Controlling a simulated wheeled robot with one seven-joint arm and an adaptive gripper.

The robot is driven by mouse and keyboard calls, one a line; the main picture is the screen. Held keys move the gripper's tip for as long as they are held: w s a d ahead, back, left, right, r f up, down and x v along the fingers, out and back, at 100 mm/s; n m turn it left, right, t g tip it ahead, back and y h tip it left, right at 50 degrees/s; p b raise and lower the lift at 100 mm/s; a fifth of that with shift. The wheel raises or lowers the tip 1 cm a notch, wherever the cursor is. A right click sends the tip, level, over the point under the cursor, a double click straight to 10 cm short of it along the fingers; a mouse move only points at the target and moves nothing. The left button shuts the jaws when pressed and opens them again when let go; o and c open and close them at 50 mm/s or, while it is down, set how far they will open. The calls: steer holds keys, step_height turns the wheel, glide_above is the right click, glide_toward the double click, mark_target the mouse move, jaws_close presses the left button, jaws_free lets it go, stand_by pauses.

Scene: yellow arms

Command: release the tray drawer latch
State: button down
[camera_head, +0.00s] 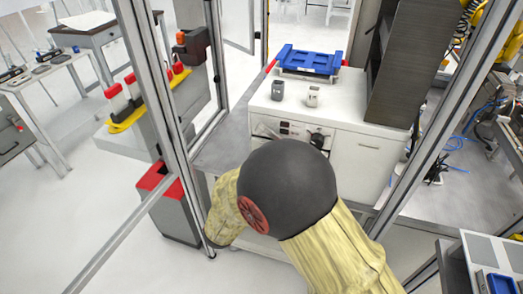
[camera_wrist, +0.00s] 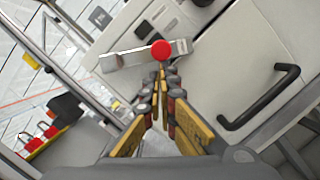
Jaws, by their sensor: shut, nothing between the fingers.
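In the wrist view, the latch is a silver metal bar (camera_wrist: 120,60) with a round red knob (camera_wrist: 161,49), set across a pale panel front. My gripper (camera_wrist: 162,78) is shut and empty, its fingertips meeting just below the red knob in the picture. I cannot tell whether the tips touch the knob or bar. A black bar handle (camera_wrist: 262,98) sits on the pale front to the right. In the head view, my arm hides the gripper, and the latch cannot be made out on the white cabinet (camera_head: 362,160).
A blue tray (camera_head: 309,60) and two small grey cups (camera_head: 278,90) (camera_head: 313,96) stand on the cabinet top. A tall grey panel (camera_head: 405,65) rises at its right. Metal frame posts (camera_head: 155,85) stand close on both sides of my arm. A red-topped grey box (camera_head: 158,180) is at left.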

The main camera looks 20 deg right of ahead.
steer(key=n+p, duration=0.1)
steer(key=n, duration=0.1)
steer(key=s+d+r+n+t+p, duration=0.1)
steer(key=p, duration=0.1)
steer(key=d+r+n+p, duration=0.1)
steer(key=n+p, duration=0.1)
steer(key=shift+s+d+r+n+t+y, duration=0.1)
steer(key=shift+s+r+n+t+y, duration=0.1)
steer(key=shift+s+n+t+y, duration=0.15)
steer(key=shift+d+p, duration=0.1)
steer(key=shift+p, duration=0.2)
steer(key=s+a+f+b, duration=0.1)
steer(key=s+a+f, duration=0.5)
steer(key=a, duration=0.1)
steer(key=shift+s+a+b, duration=0.2)
steer(key=shift+s+b, duration=0.15)
stand_by(0.4)
